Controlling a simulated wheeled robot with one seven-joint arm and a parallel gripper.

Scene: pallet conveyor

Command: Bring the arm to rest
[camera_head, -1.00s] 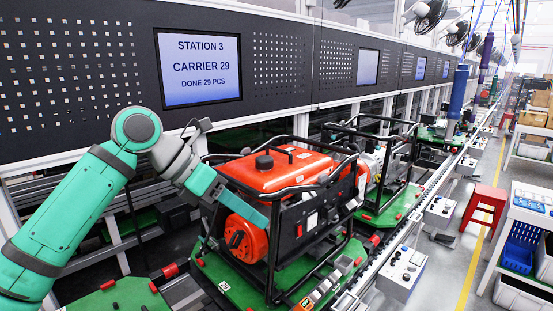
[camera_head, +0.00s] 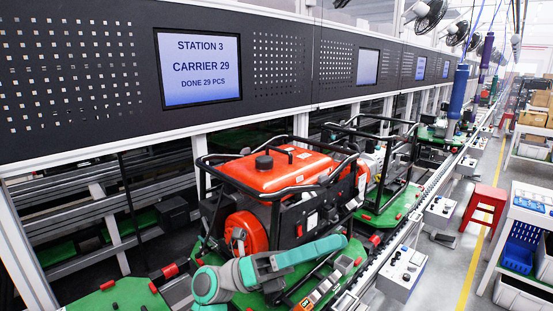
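My arm (camera_head: 312,252) shows low in the centre, in teal and grey. It crosses the picture in front of the lower part of a generator with a red tank (camera_head: 275,172) and a black tube frame. Its far end points right, near the edge of the green carrier (camera_head: 205,257) under the generator. I cannot make out my gripper's fingers at that end. I cannot tell whether the arm touches the frame or the carrier.
A second framed generator (camera_head: 372,165) stands on another green carrier (camera_head: 398,207) behind. The rail with grey control boxes (camera_head: 402,270) runs along the right. A red stool (camera_head: 484,207) stands in the aisle. A screen (camera_head: 198,68) reads Station 3, Carrier 29.

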